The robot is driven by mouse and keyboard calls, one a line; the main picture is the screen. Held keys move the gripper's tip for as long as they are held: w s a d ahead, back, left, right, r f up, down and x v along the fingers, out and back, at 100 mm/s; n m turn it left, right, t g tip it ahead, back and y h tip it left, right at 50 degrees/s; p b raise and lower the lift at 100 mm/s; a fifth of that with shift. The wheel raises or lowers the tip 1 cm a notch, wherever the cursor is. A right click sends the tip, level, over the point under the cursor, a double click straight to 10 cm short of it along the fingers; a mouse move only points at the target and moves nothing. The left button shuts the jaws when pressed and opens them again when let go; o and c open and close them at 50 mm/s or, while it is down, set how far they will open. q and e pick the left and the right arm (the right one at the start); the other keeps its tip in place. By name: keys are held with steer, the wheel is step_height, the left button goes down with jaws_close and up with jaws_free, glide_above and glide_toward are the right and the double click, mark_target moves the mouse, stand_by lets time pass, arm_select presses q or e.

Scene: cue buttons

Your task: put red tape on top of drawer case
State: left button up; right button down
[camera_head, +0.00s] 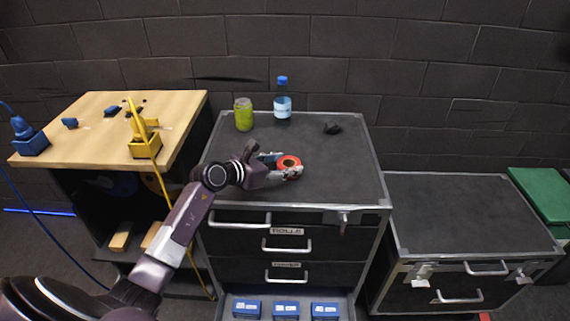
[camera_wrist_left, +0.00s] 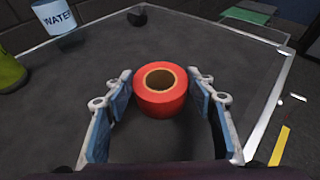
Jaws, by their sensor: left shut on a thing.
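The red tape (camera_head: 289,161) is a short red roll with a tan core, over the dark top of the drawer case (camera_head: 330,175). My left gripper (camera_head: 281,168) reaches in from the left and is shut on the tape. In the left wrist view the tape (camera_wrist_left: 160,91) sits upright between the blue-padded fingers of the left gripper (camera_wrist_left: 160,98). I cannot tell whether the tape touches the case top. The drawer case has silver edges, several handles and an open bottom drawer. My right gripper is not in view.
A green jar (camera_head: 243,116), a water bottle (camera_head: 282,103) and a small black object (camera_head: 332,128) stand at the back of the case top. Blue boxes (camera_head: 285,310) lie in the open bottom drawer. A lower black case (camera_head: 470,215) stands right, a wooden table (camera_head: 95,148) left.

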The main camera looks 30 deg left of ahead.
arm_select(q)
steer(key=o, duration=1.2)
steer(key=shift+f, duration=0.1)
steer(key=shift+c, duration=0.2)
steer(key=shift+r, duration=0.25)
steer(key=shift+s+a, duration=0.2)
steer(key=shift+s, duration=0.2)
steer(key=b+v, duration=0.2)
steer(key=v, duration=0.8)
steer(key=shift+s+a+r, duration=0.15)
steer(key=shift+s+r, duration=0.2)
steer(key=shift+s, duration=0.15)
